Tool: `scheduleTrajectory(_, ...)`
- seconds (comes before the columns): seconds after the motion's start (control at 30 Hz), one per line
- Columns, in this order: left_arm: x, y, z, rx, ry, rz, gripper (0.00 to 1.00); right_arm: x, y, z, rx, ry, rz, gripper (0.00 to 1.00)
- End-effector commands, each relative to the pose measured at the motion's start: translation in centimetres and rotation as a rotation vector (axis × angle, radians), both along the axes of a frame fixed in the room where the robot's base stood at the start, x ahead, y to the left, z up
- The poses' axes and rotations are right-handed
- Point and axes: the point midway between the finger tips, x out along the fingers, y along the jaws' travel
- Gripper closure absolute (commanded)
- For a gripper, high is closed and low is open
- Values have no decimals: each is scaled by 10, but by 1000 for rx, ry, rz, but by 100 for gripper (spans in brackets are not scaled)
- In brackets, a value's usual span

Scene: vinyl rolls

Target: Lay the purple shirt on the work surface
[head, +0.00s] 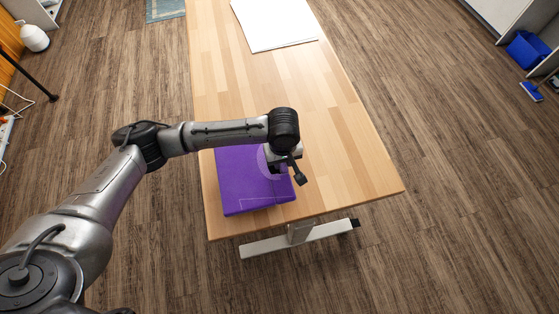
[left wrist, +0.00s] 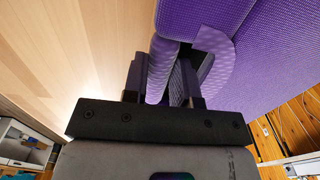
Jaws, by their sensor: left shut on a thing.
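The purple shirt (head: 240,182) is a folded, flat rectangle at the near end of the wooden work surface (head: 345,170). In the head view I cannot tell whether it lies fully flat on the wood. My left gripper (head: 287,170) is at the shirt's right side, partly hiding it. In the left wrist view, the left gripper (left wrist: 165,78) is shut on a rolled or folded edge of the purple shirt (left wrist: 255,75), with cloth between its fingers. The rest of the shirt spreads to the upper right there. My right gripper is not in view.
White sheets (head: 272,22) lie at the far end of the work surface. The wood between them and the shirt is clear, as is the right side. The surface's near edge is just in front of the shirt. A blue bin (head: 527,50) stands on the floor at right.

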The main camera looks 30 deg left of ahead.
Motion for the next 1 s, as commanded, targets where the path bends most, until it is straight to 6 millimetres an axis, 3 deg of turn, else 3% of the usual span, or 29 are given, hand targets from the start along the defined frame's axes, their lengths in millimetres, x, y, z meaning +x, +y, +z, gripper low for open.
scheduleTrajectory(0.27, 7, 14, -10, -1, -1, 0, 100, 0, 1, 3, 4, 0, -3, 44)
scheduleTrajectory(0.6, 7, 13, -46, 0, -1, -1, 100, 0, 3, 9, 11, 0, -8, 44)
scheduleTrajectory(1.0, 7, 13, -50, 0, 0, -1, 100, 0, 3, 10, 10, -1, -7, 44)
